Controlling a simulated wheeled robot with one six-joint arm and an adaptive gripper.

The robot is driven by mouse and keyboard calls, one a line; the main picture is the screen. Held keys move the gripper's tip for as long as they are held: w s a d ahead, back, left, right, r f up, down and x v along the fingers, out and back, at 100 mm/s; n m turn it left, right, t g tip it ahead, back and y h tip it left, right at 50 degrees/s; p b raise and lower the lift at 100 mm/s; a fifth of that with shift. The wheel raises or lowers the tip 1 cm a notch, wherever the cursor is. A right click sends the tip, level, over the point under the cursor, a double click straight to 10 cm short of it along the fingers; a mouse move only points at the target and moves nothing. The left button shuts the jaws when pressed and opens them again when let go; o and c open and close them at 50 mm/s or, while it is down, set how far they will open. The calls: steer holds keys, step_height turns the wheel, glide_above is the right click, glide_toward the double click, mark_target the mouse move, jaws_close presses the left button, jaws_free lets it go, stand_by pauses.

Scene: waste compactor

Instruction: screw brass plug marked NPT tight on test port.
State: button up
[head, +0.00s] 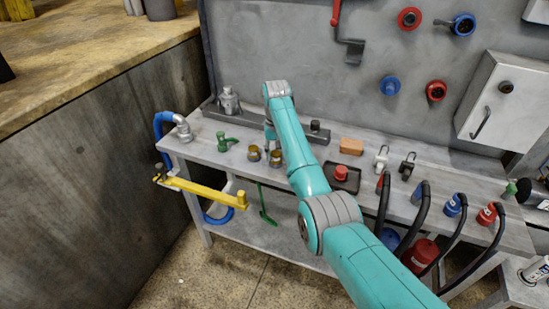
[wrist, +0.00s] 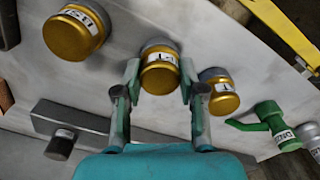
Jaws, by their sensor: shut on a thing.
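In the wrist view my gripper (wrist: 160,72) has its two fingers on either side of a brass plug (wrist: 158,78), shut on it. Its white label is only partly readable, seemingly ending in T. Another brass plug (wrist: 73,37), its label seeming to begin BS, stands to the left, and a third (wrist: 223,98) with a partly hidden label is just right of the fingers. In the head view my gripper (head: 270,133) is low over the bench, and two brass plugs (head: 254,153) (head: 276,158) show beside it. I cannot tell which fitting is the test port.
A dark bar with a stub (wrist: 62,142) lies left of my gripper in the wrist view. A green valve (head: 224,141), an orange block (head: 351,146) and a tray with a red part (head: 341,173) stand on the bench (head: 232,162). A yellow arm (head: 205,192) juts from the front.

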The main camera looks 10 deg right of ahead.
mark_target(276, 153)
steer(key=shift+r, duration=2.45)
steer(key=shift+w, duration=0.1)
